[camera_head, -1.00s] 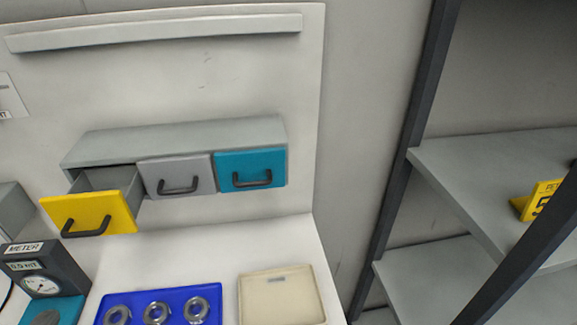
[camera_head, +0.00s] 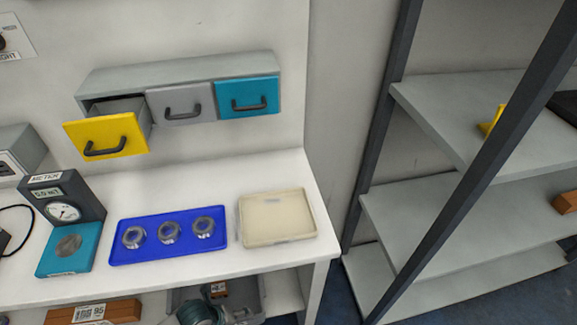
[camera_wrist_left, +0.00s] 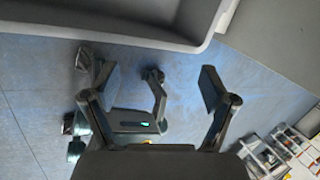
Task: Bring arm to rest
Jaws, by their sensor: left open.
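My left gripper (camera_wrist_left: 155,88) shows only in the left wrist view. Its two fingers are spread apart with nothing between them, above a blue floor (camera_wrist_left: 40,110). Neither of my arms shows in the head view, and my right gripper is not in view. In the head view the yellow drawer (camera_head: 105,137) stands pulled open. The grey drawer (camera_head: 181,103) and the teal drawer (camera_head: 247,97) beside it are shut.
On the white table are a blue tray (camera_head: 152,252) with three metal rings, a beige tray (camera_head: 277,216) and a meter (camera_head: 64,205). A grey shelf rack (camera_head: 440,205) stands to the right. A grey edge (camera_wrist_left: 120,34) crosses the top of the wrist view.

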